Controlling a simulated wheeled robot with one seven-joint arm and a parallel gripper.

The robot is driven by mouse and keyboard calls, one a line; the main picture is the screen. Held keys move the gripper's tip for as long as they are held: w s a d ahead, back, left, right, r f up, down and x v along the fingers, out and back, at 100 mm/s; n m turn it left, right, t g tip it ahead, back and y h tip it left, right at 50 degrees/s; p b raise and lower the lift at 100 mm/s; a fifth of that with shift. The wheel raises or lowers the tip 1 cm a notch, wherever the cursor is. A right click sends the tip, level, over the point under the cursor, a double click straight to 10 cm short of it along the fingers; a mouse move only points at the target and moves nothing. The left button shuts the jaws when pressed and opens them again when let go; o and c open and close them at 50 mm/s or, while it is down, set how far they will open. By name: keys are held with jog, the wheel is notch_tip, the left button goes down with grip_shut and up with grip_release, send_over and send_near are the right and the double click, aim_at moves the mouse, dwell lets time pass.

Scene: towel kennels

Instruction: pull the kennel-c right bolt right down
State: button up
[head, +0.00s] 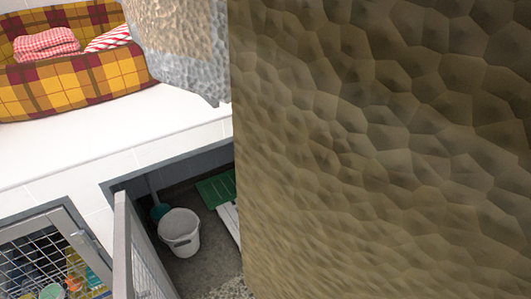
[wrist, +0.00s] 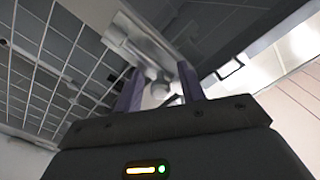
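In the wrist view, my gripper (wrist: 160,90) shows two purple fingers standing apart. A small pale rounded piece (wrist: 160,88), perhaps a bolt's knob, shows between or just beyond the fingertips; I cannot tell whether they touch it. A pale grey metal bar or fitting (wrist: 140,40) runs slantwise past the fingertips, beside a wire mesh panel (wrist: 50,60). I cannot tell for sure which part is the kennel-c right bolt. In the head view neither my gripper nor that bolt can be made out; a large hammered-textured surface covers the right half.
In the head view, an open kennel door (head: 123,250) stands out from a compartment holding a white bucket (head: 180,232) and a green slotted piece (head: 216,188). A mesh door (head: 40,250) closes the kennel at left. A plaid pet bed (head: 75,80) with folded towels (head: 45,43) sits on the white top (head: 100,135).

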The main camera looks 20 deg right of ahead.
jog(key=shift+w, duration=0.2)
grip_shut()
notch_tip(320, 180, down, 4)
jog(key=shift+s+r+b, duration=0.1)
jog(key=shift+r+b, duration=0.05)
jog(key=shift+b, duration=1.05)
grip_release()
